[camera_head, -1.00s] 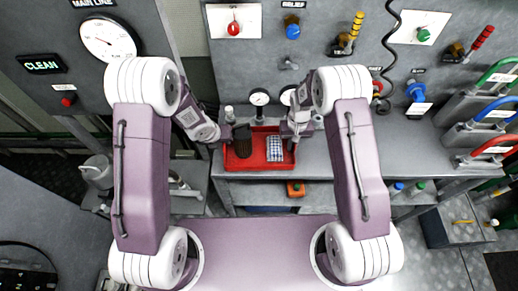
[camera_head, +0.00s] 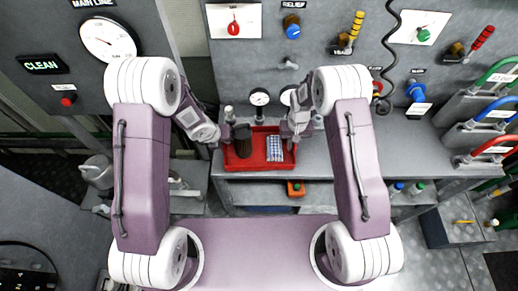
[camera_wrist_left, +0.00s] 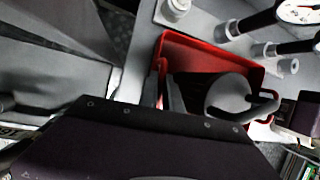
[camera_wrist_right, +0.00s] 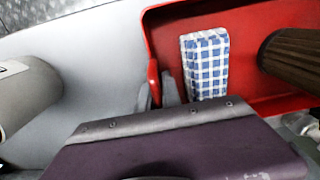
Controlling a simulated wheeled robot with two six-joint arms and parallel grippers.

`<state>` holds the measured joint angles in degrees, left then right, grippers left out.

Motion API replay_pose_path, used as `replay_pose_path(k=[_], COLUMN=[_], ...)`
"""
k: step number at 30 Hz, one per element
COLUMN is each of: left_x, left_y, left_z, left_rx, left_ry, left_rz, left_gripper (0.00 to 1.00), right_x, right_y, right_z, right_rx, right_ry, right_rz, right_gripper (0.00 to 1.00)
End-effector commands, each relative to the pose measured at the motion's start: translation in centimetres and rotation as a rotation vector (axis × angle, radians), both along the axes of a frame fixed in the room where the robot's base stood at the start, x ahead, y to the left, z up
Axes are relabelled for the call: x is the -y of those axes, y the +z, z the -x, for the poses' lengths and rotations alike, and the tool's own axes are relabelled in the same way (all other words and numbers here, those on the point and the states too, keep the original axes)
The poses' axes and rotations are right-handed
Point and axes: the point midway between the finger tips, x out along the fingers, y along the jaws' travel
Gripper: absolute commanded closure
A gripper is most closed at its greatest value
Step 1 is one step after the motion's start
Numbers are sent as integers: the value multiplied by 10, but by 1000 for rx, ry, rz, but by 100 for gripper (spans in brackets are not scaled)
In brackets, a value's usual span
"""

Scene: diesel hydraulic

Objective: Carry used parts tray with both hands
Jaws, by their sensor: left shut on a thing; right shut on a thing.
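The red used parts tray (camera_head: 262,165) sits at the grey bench, between my two grippers. It holds a dark ribbed cylinder (camera_head: 243,148) on the left and a blue-and-white checked block (camera_head: 275,149) on the right. My left gripper (camera_head: 226,140) is shut on the tray's left side; its fingers show at the tray wall (camera_wrist_left: 160,70) in the left wrist view. My right gripper (camera_head: 292,138) is shut on the right side; in the right wrist view its fingers meet a red tab (camera_wrist_right: 153,82) on the tray. I cannot tell whether the tray touches the bench.
The grey bench top (camera_head: 350,150) is clear to the right of the tray. Gauges (camera_head: 259,97) stand behind the tray. Coloured-handled containers (camera_head: 480,145) stand at the far right.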

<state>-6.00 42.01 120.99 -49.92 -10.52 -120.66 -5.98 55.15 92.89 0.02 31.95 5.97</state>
Motion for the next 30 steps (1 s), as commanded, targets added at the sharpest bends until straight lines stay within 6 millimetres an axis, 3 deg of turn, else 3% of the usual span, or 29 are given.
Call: replay_pose_path(k=[18, 30], left_x=[-1, -2], left_y=[2, 51], left_z=[0, 0], left_rx=[-2, -2], left_ry=[3, 3], left_rz=[-2, -3], left_gripper=[100, 100], right_x=[1, 1], right_y=[3, 51], right_z=[0, 0], right_rx=[1, 0], right_ry=[0, -1], right_rz=[1, 1], right_gripper=[100, 100])
